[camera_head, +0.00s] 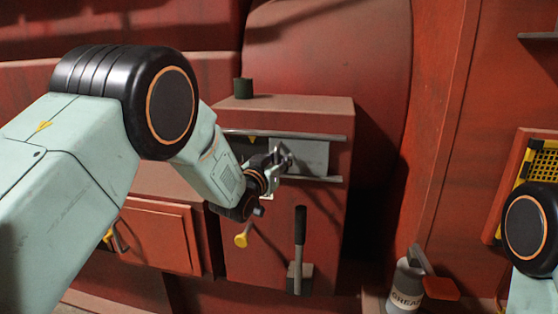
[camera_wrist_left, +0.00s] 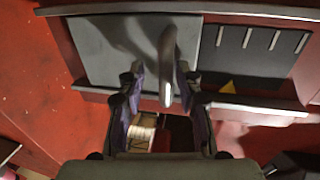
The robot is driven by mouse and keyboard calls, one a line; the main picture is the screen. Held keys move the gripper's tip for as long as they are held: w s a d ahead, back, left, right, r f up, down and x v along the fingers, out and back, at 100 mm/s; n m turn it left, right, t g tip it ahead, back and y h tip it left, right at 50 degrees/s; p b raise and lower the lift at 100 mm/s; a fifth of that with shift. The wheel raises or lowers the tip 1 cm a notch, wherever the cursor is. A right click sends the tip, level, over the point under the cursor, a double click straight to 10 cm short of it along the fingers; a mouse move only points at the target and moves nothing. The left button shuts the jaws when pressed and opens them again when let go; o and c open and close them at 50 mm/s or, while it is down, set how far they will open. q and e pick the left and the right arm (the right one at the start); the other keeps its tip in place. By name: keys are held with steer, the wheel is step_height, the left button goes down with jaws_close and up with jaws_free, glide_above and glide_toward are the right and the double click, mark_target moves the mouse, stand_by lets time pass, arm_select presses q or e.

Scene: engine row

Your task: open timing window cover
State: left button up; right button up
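The timing window cover (camera_head: 313,156) is a grey plate between two horizontal rails on the front of a red box. It stands at the right of the window. In the left wrist view the cover (camera_wrist_left: 105,48) fills the left part, and a dark strip with pale marks (camera_wrist_left: 262,45) and a yellow pointer (camera_wrist_left: 228,87) show uncovered beside it. My left gripper (camera_head: 283,160) is at the cover. In the wrist view its fingers (camera_wrist_left: 161,82) stand either side of the cover's upright handle (camera_wrist_left: 167,60), with visible gaps, so it looks open. My right gripper is out of view.
A black-handled lever (camera_head: 300,228) and a yellow knob (camera_head: 241,240) are below the window. A grease can (camera_head: 406,286) is at lower right. A yellow grid panel (camera_head: 545,163) is at far right.

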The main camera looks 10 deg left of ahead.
arm_select(q)
steer(key=shift+a, duration=0.15)
steer(key=shift+s+a, duration=0.1)
steer(key=v, duration=1.1)
steer(key=shift+s, duration=0.4)
